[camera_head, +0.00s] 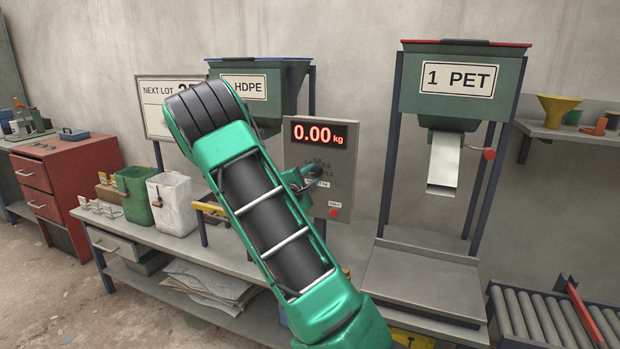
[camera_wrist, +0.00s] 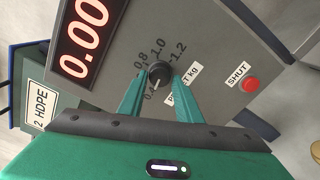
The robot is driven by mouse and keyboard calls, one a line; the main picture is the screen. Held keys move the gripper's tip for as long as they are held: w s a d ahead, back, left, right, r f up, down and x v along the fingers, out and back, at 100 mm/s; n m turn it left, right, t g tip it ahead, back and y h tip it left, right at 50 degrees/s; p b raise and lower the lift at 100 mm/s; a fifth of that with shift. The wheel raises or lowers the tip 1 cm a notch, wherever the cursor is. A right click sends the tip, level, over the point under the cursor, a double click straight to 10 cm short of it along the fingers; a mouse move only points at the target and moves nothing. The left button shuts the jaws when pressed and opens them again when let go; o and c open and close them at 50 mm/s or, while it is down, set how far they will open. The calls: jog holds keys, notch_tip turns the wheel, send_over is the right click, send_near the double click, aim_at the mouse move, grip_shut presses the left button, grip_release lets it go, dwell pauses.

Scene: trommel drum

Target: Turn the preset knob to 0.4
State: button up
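The preset knob (camera_wrist: 159,74) is a small black dial on the grey control panel (camera_head: 341,161), with numbers printed around it. In the wrist view 0.8, 1.0 and 1.2 can be read, and a partly covered number lies below left. A pale mark on the knob points down and slightly left, towards that number; its exact setting is hard to read. My green gripper (camera_wrist: 159,78) has one finger on each side of the knob, and the tips appear to touch it. In the head view my gripper (camera_head: 309,175) is at the panel, small and partly hidden by my arm.
The display (camera_head: 319,134) above the knob reads 0.00 kg. A red SHUT button (camera_wrist: 250,84) is on the same panel. The 2 HDPE hopper (camera_head: 280,75) stands left of the panel and the 1 PET hopper (camera_head: 463,100) stands right. A workbench (camera_head: 150,234) runs below.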

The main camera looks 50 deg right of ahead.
jog(key=shift+o, duration=1.2)
jog(key=shift+w, duration=0.1)
jog(key=v, duration=1)
jog(key=shift+a, duration=0.4)
jog(key=s+d+f+m+g+y, duration=0.1)
jog(key=s+f+m+g+y, duration=0.25)
jog(key=s+m, duration=0.4)
jog(key=s+f+m+g+y, duration=0.3)
jog(key=s+f+m, duration=0.1)
jog(key=s, duration=0.6)
jog(key=s+a+r+m+y, duration=0.1)
jog(key=s+a+y, duration=0.4)
jog(key=a, duration=0.5)
jog(key=s+a+r+m+y, duration=0.1)
jog(key=s+a+m+y, duration=0.2)
jog(key=s+a, duration=0.7)
jog(key=shift+s+a+r+y, duration=0.3)
jog(key=shift+a+r+y, duration=0.1)
jog(key=shift+y, duration=0.75)
